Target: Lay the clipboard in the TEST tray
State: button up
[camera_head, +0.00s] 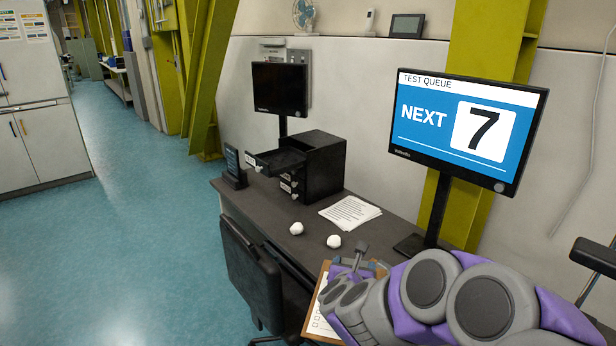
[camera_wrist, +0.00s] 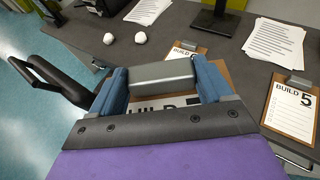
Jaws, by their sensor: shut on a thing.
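My gripper (camera_wrist: 163,82) is shut on the metal clip of a brown clipboard (camera_wrist: 225,72), with one blue finger on each side of the clip. The clipboard's white sheet shows "BUILD", but its number is hidden behind my gripper. In the head view the clipboard (camera_head: 312,322) is partly covered by my arm, near the desk's front edge. A black drawer unit (camera_head: 325,165) stands at the back of the desk with its top tray (camera_head: 277,160) pulled out. The labels on its fronts are too small to read, so I cannot tell which is TEST.
Another BUILD clipboard (camera_wrist: 188,50) and a BUILD 5 clipboard (camera_wrist: 292,110) lie on the desk. Papers (camera_head: 350,212) and two white crumpled balls (camera_head: 296,228) lie between me and the drawers. A chair (camera_head: 250,270) stands in front. A monitor (camera_head: 470,125) reads "TEST QUEUE NEXT 7".

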aim_at(281, 162)
jog(key=i+j+z, duration=0.2)
jog(key=z, duration=0.25)
jog(key=i+j+z, duration=0.1)
jog(key=j+z, duration=0.35)
jog(key=i+j+z, duration=0.1)
jog(key=j+z, duration=0.15)
jog(key=z, duration=0.25)
jog(key=j+z, duration=0.5)
jog(key=j, duration=2.55)
jog(key=k+j, duration=0.15)
jog(key=j, duration=0.7)
